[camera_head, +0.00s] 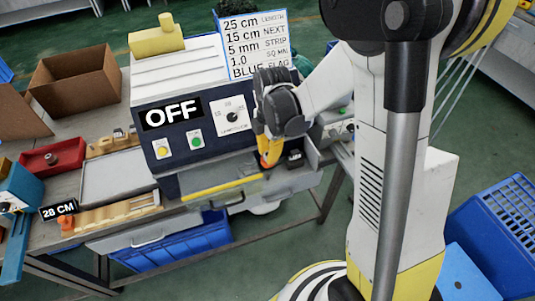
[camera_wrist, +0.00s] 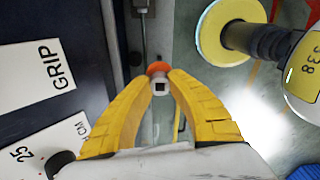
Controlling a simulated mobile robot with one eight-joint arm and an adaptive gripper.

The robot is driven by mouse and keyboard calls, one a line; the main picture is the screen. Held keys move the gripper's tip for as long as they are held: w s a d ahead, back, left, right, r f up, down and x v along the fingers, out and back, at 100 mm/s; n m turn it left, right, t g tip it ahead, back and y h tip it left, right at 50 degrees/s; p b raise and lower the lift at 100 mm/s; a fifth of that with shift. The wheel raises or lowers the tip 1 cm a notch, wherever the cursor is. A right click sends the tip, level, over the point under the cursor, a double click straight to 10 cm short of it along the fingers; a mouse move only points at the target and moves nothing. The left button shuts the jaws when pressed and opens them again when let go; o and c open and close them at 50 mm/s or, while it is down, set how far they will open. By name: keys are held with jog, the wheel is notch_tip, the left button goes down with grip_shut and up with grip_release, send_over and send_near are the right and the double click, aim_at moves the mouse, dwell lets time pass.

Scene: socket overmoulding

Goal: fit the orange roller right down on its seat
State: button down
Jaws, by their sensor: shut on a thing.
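The orange roller (camera_wrist: 159,68) shows in the wrist view between the tips of my gripper (camera_wrist: 160,84). A pale hub with a dark square hole faces the wrist camera. My yellow fingers are shut on the roller from both sides. In the head view my gripper (camera_head: 268,163) points down in front of the right end of the grey machine, beside a small dark block (camera_head: 294,156). The roller's seat cannot be made out, and whether the roller touches anything below is hidden.
The machine (camera_head: 180,95) carries an OFF sign and several buttons. A grey ledge with a yellow strip (camera_head: 222,187) runs along its front. A cardboard box (camera_head: 75,78), a red tray (camera_head: 50,160) and a wooden fixture (camera_head: 118,211) stand to the left.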

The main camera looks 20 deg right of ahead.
aim_at(268, 166)
jog(key=shift+f+b, duration=2.5)
jog(key=shift+f, duration=0.5)
jog(key=shift+f+b, duration=2)
jog(key=shift+b, duration=0.1)
jog(key=c, duration=1.3)
grip_release()
jog(key=shift+r, duration=0.1)
jog(key=r, duration=1.2)
jog(key=shift+d, duration=0.2)
